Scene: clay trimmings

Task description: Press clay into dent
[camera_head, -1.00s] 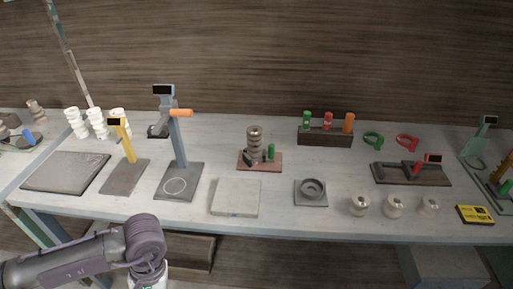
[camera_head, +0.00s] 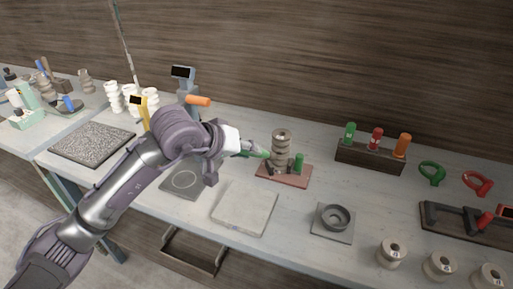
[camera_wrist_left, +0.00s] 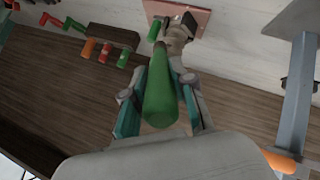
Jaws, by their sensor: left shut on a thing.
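My left gripper (camera_head: 258,151) is shut on a green cylinder (camera_wrist_left: 161,98), which lies between its fingers in the left wrist view. Its green tip (camera_head: 265,154) shows in the head view, pointing at the brown ribbed piece (camera_head: 281,146). That piece stands upright on a reddish board (camera_head: 297,179) beside a short green cylinder (camera_head: 298,162). The wrist view shows the ribbed piece (camera_wrist_left: 178,38) just beyond the held cylinder's far end. I cannot tell whether they touch, and no dent or clay is clearly visible. The right gripper is not in view.
A pale slab (camera_head: 244,208) and a grey plate with a ring (camera_head: 333,221) lie in front. A rack (camera_head: 370,157) with green, red and orange handles stands behind right. Several pale spools line the front right. A blue-grey stand (camera_head: 186,94) with an orange handle is behind my arm.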

